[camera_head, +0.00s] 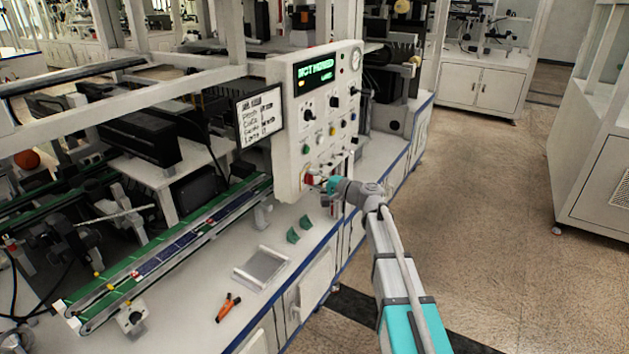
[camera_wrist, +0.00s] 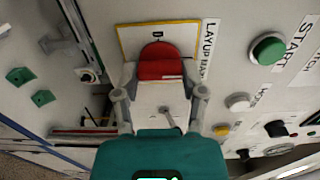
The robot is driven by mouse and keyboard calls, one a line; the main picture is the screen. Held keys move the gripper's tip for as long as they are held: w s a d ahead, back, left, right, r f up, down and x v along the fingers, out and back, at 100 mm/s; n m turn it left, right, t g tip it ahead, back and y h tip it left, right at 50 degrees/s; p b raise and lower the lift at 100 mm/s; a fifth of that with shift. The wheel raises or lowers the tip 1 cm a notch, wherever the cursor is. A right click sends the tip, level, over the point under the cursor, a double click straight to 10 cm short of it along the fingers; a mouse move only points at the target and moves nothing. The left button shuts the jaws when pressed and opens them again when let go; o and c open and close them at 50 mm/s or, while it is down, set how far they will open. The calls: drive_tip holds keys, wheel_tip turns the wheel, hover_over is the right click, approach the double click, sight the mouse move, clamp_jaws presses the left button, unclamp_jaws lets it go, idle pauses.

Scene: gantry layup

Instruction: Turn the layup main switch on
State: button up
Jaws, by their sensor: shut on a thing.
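The layup main switch is a red rotary handle (camera_wrist: 160,62) on a yellow-edged plate (camera_wrist: 187,38), with the label "LAYUP MAIN" (camera_wrist: 208,50) beside it. In the head view the switch (camera_head: 308,178) sits low on the white control panel (camera_head: 290,165). My gripper (camera_wrist: 160,92) faces the panel, with one finger on each side of the handle, and is shut on it. The gripper (camera_head: 322,184) partly hides the switch in the head view. A small dark mark shows on the plate above the handle.
A green START button (camera_wrist: 268,49) and smaller knobs are to the right of the switch in the wrist view. The panel display (camera_head: 316,70) appears to read "NOT HOMED". An orange tool (camera_head: 228,307) and a metal tray (camera_head: 262,268) lie on the bench. The floor at right is open.

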drive_tip(key=shift+w, duration=0.1)
drive_tip(key=o, duration=1.2)
drive_tip(key=shift+c, duration=0.2)
drive_tip(key=shift+d, duration=0.15)
drive_tip(key=v, duration=1.2)
drive_tip(key=shift+a+f, duration=0.1)
drive_tip(key=shift+a, duration=0.1)
